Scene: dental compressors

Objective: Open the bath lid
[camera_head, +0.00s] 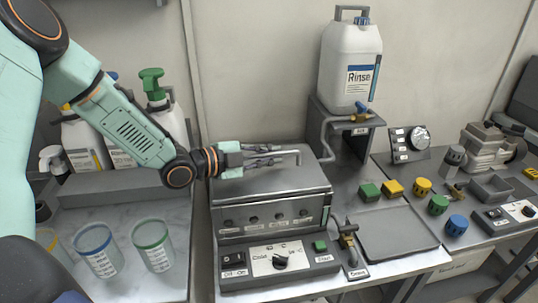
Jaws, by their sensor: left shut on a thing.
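The bath (268,215) is a grey metal box on the bench in the middle of the view. Its flat lid (300,180) lies on top and looks closed. A thin bar handle (297,152) sits on the lid. My left gripper (272,155) reaches in from the left over the lid and is shut on the handle. The fingers hide part of the handle and the lid's back edge. My right gripper is not in view.
A control panel (280,262) with a dial is at the bath's front. A Rinse canister (349,65) stands on a shelf (345,125) behind right. Bottles and cups (153,245) are at left. Coloured knobs (369,192) and a grey tray (395,235) lie at right.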

